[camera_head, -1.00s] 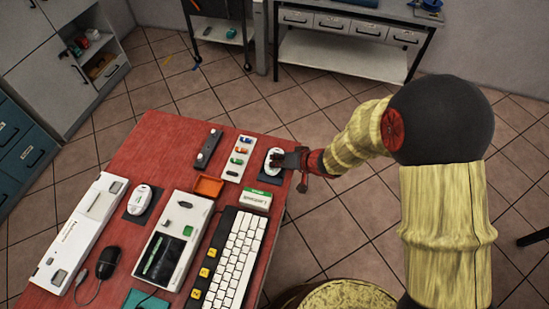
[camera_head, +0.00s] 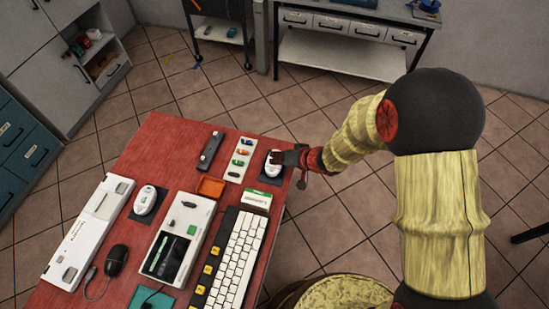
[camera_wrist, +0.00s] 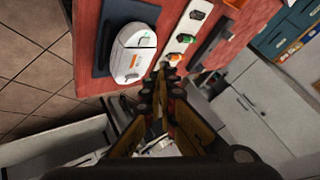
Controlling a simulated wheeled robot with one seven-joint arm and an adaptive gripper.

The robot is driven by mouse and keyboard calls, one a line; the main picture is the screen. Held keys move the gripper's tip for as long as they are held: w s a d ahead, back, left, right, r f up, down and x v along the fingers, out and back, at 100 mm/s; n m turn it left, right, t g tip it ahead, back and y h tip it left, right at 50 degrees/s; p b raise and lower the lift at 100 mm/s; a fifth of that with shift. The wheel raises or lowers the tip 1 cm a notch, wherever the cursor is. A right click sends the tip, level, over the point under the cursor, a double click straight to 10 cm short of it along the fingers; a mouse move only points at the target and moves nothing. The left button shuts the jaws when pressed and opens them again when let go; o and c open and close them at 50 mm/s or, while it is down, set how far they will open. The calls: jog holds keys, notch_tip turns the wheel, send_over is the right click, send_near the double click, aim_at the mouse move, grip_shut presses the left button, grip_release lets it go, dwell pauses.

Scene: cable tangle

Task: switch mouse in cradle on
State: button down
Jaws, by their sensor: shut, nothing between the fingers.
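A white mouse (camera_head: 271,168) lies on a dark pad at the far right corner of the red table. In the wrist view this white mouse (camera_wrist: 134,50), with a small orange mark and a greenish mark on top, lies on its dark pad (camera_wrist: 103,40). My gripper (camera_head: 282,157) is shut and empty at the right side of this mouse; I cannot tell whether it touches. The gripper (camera_wrist: 163,75) also shows low in the wrist view, just beside the mouse. A second white mouse (camera_head: 145,199) sits on another dark pad at the left. No switch can be made out clearly.
A white strip with several coloured pieces (camera_head: 239,160) lies just left of the near mouse. An orange tray (camera_head: 211,187), a green-and-white box (camera_head: 257,200), a keyboard (camera_head: 236,258), a white device (camera_head: 190,220) and a black corded mouse (camera_head: 116,260) crowd the table.

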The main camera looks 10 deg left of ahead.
aim_at(276, 168)
notch_tip(276, 168, up, 4)
jog(key=p, duration=0.4)
jog(key=shift+f, duration=0.25)
